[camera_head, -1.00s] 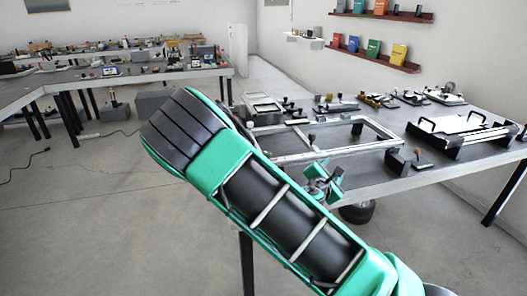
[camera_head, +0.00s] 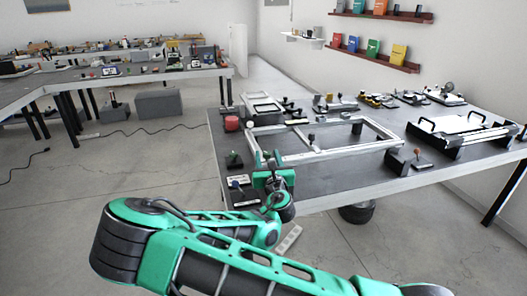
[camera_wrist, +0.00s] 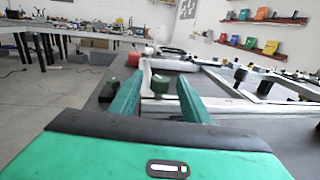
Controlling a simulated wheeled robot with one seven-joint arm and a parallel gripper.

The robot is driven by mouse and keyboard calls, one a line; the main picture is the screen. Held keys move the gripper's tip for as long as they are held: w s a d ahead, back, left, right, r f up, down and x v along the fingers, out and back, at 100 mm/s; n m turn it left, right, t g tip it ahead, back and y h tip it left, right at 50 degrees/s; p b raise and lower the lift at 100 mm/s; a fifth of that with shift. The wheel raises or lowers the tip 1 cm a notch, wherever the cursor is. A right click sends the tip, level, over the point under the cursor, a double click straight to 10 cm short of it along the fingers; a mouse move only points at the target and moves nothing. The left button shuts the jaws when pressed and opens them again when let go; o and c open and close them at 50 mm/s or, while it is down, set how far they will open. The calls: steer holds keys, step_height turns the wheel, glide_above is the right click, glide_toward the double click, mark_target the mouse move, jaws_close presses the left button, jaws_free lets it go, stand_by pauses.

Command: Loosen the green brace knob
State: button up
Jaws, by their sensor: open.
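My gripper (camera_head: 268,157) is open at the near left corner of the pale metal frame (camera_head: 335,154) on the bench. In the wrist view its two green fingers (camera_wrist: 160,77) stand apart. A small dark knob (camera_wrist: 160,85) on the frame shows between them, with no clear contact. In the head view, a green knob on a small dark base (camera_head: 233,160) sits at the bench's left edge. I cannot tell which of these is the brace knob. My gripper partly hides the frame's near corner.
More dark knobs (camera_head: 311,139) rise from the frame. A small block with an orange-tipped lever (camera_head: 417,160) and a handled tray (camera_head: 463,135) lie to the right. Bare floor (camera_head: 90,200) is at left.

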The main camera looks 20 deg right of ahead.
mark_target(266, 152)
steer(key=w, duration=0.3)
steer(key=w+d, duration=0.1)
steer(key=w, duration=0.1)
steer(key=shift+w, duration=0.35)
